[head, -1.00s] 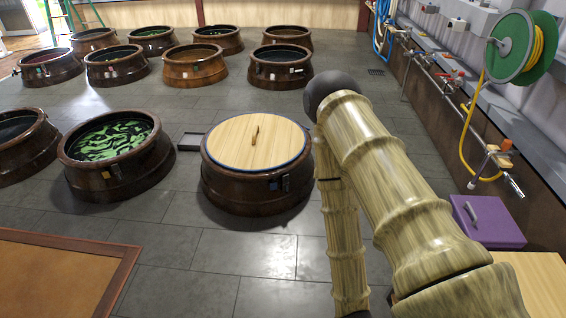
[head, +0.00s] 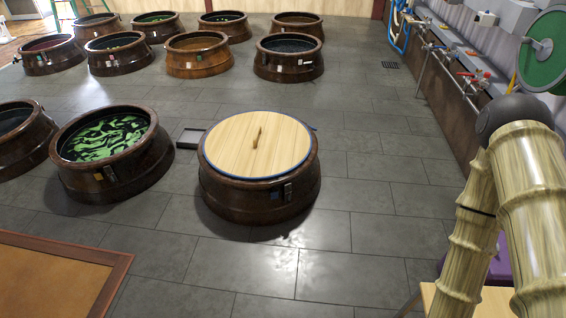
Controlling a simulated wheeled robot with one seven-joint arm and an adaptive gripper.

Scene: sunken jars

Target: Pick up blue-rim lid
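The blue-rim lid (head: 240,150) is a round, pale wooden disc with a thin blue edge and a small brown handle (head: 257,138) standing at its middle. It lies flat on top of a dark brown sunken jar (head: 245,205) near the centre of the head view. A short blue piece of the rim shows at its right side. My gripper is not in the picture. Only bamboo-patterned links of my arm show at the right edge, well to the right of the lid and apart from it.
An open jar with green leaves (head: 108,140) stands left of the lidded jar, with a dark tray (head: 190,138) between them. Several open jars stand behind. A brown-framed mat (head: 60,280) lies front left. Taps and a green hose reel (head: 545,50) line the right wall. Floor right of the lidded jar is clear.

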